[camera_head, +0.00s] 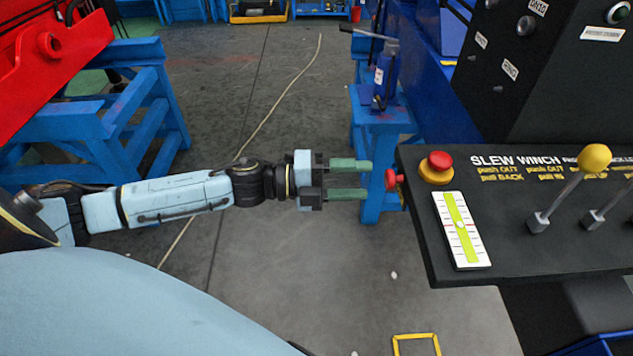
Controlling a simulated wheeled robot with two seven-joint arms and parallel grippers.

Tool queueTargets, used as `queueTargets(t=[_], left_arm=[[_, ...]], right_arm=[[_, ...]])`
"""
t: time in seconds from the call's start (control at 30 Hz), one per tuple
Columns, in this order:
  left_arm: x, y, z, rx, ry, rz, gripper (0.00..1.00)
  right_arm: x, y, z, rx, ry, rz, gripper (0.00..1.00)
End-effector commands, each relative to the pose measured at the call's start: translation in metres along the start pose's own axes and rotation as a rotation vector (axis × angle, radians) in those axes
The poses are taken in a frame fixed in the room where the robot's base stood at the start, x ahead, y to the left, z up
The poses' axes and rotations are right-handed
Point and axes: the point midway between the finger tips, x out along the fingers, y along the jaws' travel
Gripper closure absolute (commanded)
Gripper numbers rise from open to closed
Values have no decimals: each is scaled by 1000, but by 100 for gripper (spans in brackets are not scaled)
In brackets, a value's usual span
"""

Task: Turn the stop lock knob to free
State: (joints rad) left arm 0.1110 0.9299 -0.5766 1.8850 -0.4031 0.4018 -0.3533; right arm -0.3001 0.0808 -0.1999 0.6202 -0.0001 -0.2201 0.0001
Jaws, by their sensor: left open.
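A black control panel (540,262) stands at the right. A red mushroom knob on a yellow base (437,167) sits on its top near the left corner. A smaller red knob (392,180) sticks out from the panel's left side. I cannot tell from labels which one is the stop lock knob. My left gripper (367,180) reaches in from the left with its two green fingers apart and nothing between them. Its fingertips point at the side knob and lie a little left of it, seemingly apart from it. My right gripper is not in view.
A level gauge (461,230) and a lever with a yellow ball (594,158) are on the panel. A blue stand (378,122) with a blue jack (386,75) is behind the gripper. Another blue stand (125,108) bears a red beam (50,60). The floor between is mostly clear.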

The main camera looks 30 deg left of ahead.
Motion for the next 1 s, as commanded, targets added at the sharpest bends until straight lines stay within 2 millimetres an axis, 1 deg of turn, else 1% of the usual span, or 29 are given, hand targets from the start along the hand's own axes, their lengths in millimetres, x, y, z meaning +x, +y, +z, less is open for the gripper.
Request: queueTargets(t=[0.03, 0.2, 0.33, 0.5, 0.7, 1.0], left_arm=[[-12, 4, -1, -2, 0, 6, 45], [-40, 3, -1, -2, 0, 4, 45], [-59, 3, -1, -3, 1, 4, 45], [-75, 1, 0, -3, 0, 2, 45], [-84, 0, 0, -1, 1, -1, 45], [-85, -1, 0, 0, 1, -1, 45]], right_arm=[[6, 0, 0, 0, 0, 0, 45], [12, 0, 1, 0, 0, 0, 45], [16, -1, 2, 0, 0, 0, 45], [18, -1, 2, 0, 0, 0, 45], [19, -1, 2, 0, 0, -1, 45], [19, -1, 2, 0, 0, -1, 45]])
